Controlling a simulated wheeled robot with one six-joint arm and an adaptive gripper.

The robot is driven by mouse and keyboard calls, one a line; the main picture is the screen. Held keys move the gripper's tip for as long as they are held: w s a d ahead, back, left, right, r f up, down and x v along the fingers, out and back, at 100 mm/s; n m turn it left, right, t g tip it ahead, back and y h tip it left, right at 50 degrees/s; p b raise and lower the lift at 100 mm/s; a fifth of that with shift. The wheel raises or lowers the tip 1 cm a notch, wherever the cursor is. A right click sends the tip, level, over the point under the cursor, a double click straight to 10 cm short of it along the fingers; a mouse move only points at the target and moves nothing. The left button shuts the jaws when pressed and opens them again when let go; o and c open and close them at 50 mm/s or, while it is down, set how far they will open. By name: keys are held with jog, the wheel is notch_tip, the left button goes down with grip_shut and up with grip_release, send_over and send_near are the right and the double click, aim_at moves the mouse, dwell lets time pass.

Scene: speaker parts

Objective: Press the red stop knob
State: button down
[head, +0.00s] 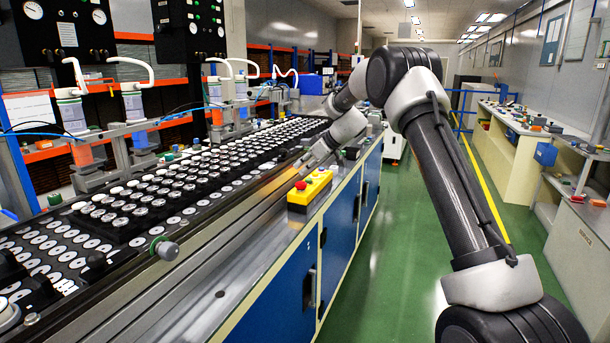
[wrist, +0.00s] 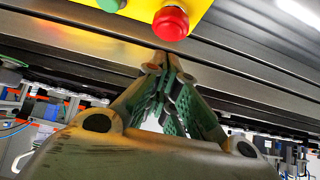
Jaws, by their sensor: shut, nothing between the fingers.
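The red stop knob (head: 301,185) sits on top of a yellow control box (head: 312,184) with a dark lower part, at the edge of the long bench. In the wrist view the red knob (wrist: 171,23) is at the top centre on the yellow face (wrist: 145,10), with a green button (wrist: 108,4) to its left, cut by the frame edge. My gripper (head: 302,165) is just beyond the box in the head view. In the wrist view my gripper's fingertips (wrist: 166,66) meet just below the knob in the picture, empty. I see no contact with the knob.
The bench (head: 215,275) carries long rows of round speaker parts (head: 150,200) left of the box. A grey knob (head: 166,249) stands at the rail nearby. Filling stations line the left. The green aisle floor (head: 400,250) is clear.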

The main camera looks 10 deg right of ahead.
jog(key=v, duration=1)
jog(key=shift+r, duration=0.45)
jog(key=s+d+f+m+g+h, duration=0.2)
jog(key=s+d+f+m, duration=0.1)
jog(key=s+f+m, duration=0.5)
jog(key=s+d+r+m+h, duration=0.1)
jog(key=s+d+r, duration=0.1)
jog(key=s, duration=1.2)
jog(key=s+d+r+m+h, duration=0.1)
jog(key=s+r, duration=0.3)
jog(key=s, duration=1.1)
jog(key=s+d+r+t+h, duration=0.1)
jog(key=s+d+r+h, duration=0.2)
jog(key=s, duration=1.2)
jog(key=shift+d+r+m, duration=0.4)
jog(key=shift+d+r, duration=0.1)
jog(key=shift+d, duration=0.05)
